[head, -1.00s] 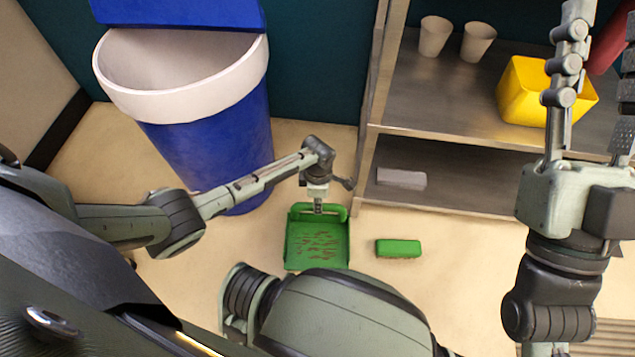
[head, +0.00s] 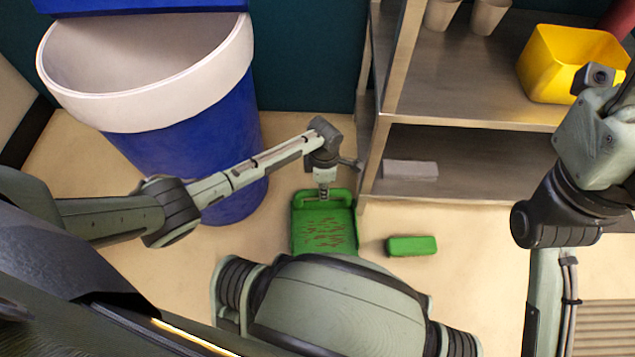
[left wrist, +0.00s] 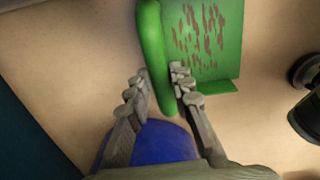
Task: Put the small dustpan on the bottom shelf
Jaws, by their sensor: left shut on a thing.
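The small green dustpan (head: 325,232) is at or just above the floor, with its lower edge behind my own body; I cannot tell if it touches the floor. Several reddish-brown bits lie in its pan. My left gripper (head: 323,190) is shut on its rear handle bar. In the left wrist view, the fingers lie on both sides of the green handle (left wrist: 154,55). The bottom shelf (head: 480,170) is to the right of the dustpan, with bare room right of a grey block. My right gripper (head: 603,88) is at the right edge, partly hidden, its fingers unclear.
The grey block (head: 410,169) lies at the bottom shelf's left end. A green block-like item (head: 411,246) lies on the floor before the shelf. A blue bin (head: 215,135) with a white rim stands left. The upper shelf (head: 450,85) holds cups (head: 488,15) and a yellow container (head: 548,65).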

